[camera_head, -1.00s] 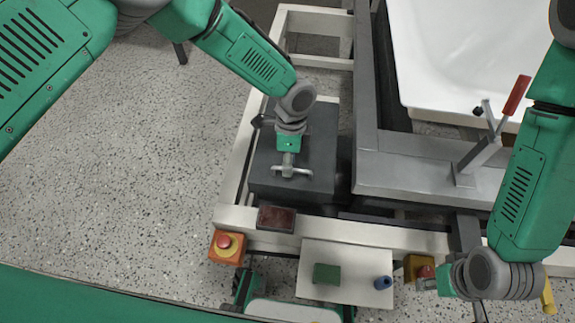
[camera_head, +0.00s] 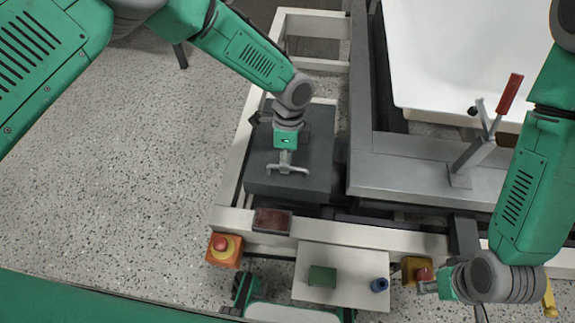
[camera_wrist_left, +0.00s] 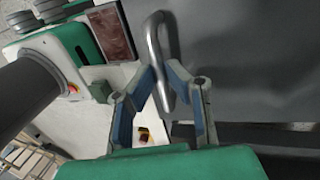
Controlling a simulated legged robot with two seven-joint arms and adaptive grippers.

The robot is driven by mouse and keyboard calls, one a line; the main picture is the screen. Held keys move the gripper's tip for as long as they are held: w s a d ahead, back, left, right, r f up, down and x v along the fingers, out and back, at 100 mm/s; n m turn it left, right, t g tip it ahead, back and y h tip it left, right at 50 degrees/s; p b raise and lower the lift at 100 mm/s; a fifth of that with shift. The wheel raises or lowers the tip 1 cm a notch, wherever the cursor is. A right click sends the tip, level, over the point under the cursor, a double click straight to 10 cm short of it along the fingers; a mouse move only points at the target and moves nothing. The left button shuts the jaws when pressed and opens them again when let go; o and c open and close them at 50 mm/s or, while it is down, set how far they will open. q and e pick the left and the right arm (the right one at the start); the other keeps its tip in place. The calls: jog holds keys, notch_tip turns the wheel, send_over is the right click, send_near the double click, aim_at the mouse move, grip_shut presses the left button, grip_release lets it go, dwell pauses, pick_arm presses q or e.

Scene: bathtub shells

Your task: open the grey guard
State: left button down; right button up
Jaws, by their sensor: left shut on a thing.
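The grey guard (camera_head: 318,142) is a dark grey box-like cover at the left end of the pale machine frame. It also fills the right of the left wrist view (camera_wrist_left: 240,50). My left gripper (camera_head: 286,164) is above its near part. It is shut on the guard's silver bar handle (camera_wrist_left: 154,50), which passes between the fingers (camera_wrist_left: 175,95) in the left wrist view. I cannot tell whether the guard is raised. My right gripper (camera_head: 432,287) is at the lower right, beside an orange button box; its fingers are too small to read.
A white bathtub shell (camera_head: 465,60) lies behind a grey metal frame with a red-handled clamp (camera_head: 510,93). In front are a red-button box (camera_head: 224,249), a dark red panel (camera_head: 272,221) and a white shelf (camera_head: 345,262) with a green block (camera_head: 322,276) and blue cup (camera_head: 379,285). Open floor lies left.

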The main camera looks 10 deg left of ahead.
pick_arm(q)
jog(key=w+r+p, duration=0.2)
jog(key=w+r, duration=0.6)
jog(key=r, duration=0.6)
jog(key=shift+w+r, duration=0.2)
jog(key=shift+r, duration=0.15)
jog(key=c, duration=1.6)
grip_release()
jog(key=shift+d+f+g, duration=0.1)
jog(key=shift+f+g, duration=0.05)
jog(key=shift+g, duration=0.15)
jog(key=shift+w+d, duration=0.15)
jog(key=shift+w, duration=0.05)
